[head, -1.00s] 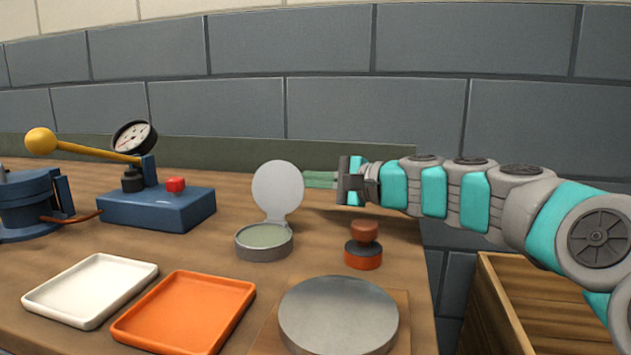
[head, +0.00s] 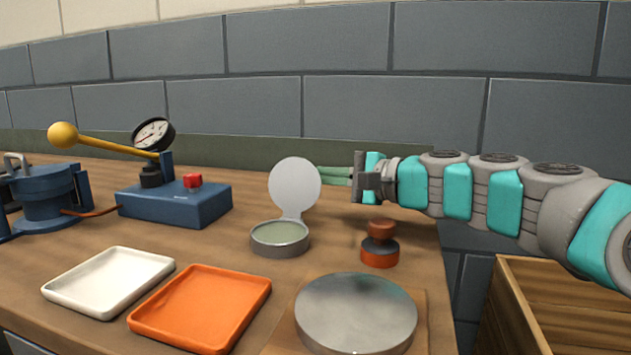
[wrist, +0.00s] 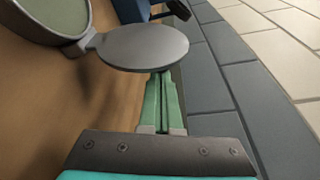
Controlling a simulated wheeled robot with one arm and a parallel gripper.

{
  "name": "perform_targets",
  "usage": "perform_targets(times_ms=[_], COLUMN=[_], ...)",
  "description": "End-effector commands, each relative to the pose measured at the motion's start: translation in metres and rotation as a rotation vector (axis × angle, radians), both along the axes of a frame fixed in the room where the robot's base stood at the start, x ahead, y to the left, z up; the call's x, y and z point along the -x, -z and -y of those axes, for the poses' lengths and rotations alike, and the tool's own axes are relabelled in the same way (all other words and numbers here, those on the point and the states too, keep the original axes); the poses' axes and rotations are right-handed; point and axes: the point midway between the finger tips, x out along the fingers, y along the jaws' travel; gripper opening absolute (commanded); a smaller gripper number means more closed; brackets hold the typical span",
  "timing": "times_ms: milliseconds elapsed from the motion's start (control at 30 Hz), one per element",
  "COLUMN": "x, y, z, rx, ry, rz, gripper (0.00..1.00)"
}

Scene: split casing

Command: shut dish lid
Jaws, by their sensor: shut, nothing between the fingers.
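The small round dish (head: 279,240) stands on the bench with greenish contents. Its lid (head: 295,184) is hinged at the back and stands open, roughly upright. In the wrist view the lid (wrist: 143,46) lies just beyond the fingertips, and part of the dish (wrist: 45,18) shows at the upper left. My gripper (head: 322,175) is to the right of the lid, its green fingers pointing left at it. The fingers, also in the wrist view (wrist: 160,85), are together and empty. Their tips pass partly out of sight behind the lid, and I cannot tell whether they touch it.
A red-and-grey stamp-like knob (head: 380,246) stands right of the dish. In front are a metal disc (head: 356,310), an orange tray (head: 202,305) and a white tray (head: 108,281). A blue gauge device (head: 176,204) is at left. A wooden crate (head: 575,300) is at right.

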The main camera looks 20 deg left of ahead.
Motion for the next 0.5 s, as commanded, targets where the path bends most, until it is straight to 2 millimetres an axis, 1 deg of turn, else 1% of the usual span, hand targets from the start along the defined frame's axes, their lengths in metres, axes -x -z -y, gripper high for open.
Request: perform_targets(times_ms=[333,500], x=[0.0036,0.0072], y=[-0.0012,-0.0016], z=[-0.0002,0.0002], rx=[-0.005,-0.012], ry=[-0.001,-0.002], rz=[0.053,0.107], gripper=[0.0,0.0])
